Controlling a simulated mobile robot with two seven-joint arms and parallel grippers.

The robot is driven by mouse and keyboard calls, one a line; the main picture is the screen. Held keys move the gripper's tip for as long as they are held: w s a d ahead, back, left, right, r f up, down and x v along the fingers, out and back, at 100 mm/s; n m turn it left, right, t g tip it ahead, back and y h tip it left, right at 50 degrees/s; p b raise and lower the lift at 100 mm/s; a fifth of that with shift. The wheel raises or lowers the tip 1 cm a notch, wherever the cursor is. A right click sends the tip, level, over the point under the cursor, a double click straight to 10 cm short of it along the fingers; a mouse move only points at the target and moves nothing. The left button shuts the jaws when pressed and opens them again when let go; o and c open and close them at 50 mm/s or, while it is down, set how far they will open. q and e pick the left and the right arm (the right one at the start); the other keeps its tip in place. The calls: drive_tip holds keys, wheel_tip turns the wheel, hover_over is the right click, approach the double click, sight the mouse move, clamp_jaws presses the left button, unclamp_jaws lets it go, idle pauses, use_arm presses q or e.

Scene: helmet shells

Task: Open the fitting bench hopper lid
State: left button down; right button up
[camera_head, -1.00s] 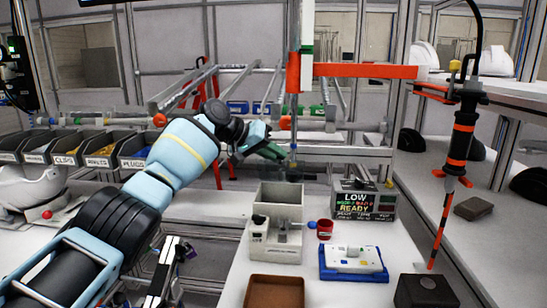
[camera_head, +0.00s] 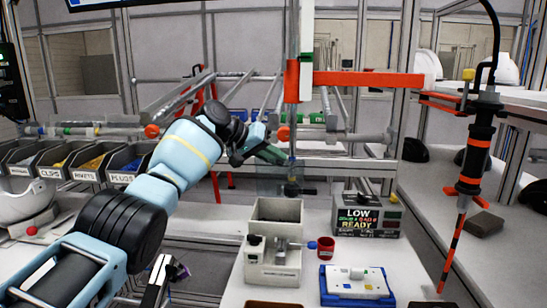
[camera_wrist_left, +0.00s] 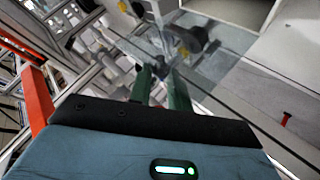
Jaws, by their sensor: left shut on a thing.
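The fitting bench hopper (camera_head: 262,244) is a pale grey box with an open-topped bin on the white bench. Its see-through lid (camera_head: 268,182) stands raised above the bin's back edge, so the bin's inside shows. My left gripper (camera_head: 284,160) reaches in from the left at the lid's upper part and is shut on it, apparently at the dark handle (camera_head: 292,187). In the left wrist view, the green fingers (camera_wrist_left: 160,82) close around a dark part in front of the clear pane (camera_wrist_left: 215,75). The exact grip is partly hidden.
A blue-and-white device (camera_head: 356,282) lies in front. Labelled bins (camera_head: 85,163) line the left. A black-orange tool (camera_head: 478,150) hangs at the right.

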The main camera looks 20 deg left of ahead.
use_arm(q)
drive_tip(key=shift+w+r, duration=0.1)
drive_tip(key=shift+r, duration=0.15)
use_arm(e)
drive_tip(key=shift+s+f, duration=0.1)
use_arm(q)
drive_tip(key=c, duration=1.3)
unclamp_jaws()
drive_tip(key=shift+f, duration=0.15)
drive_tip(key=shift+s+a+r, duration=0.2)
drive_tip(key=shift+r, duration=0.05)
drive_tip(key=p+v, duration=0.1)
drive_tip(key=v, duration=0.6)
drive_tip(key=shift+s+a, duration=0.1)
use_arm(e)
drive_tip(key=shift+w+d+r, duration=0.1)
drive_tip(key=shift+w+r, duration=0.2)
drive_tip(key=shift+r, duration=0.2)
drive_tip(key=shift+w+r, duration=0.3)
drive_tip(key=shift+r, duration=0.2)
use_arm(q)
drive_tip(key=shift+f, duration=0.1)
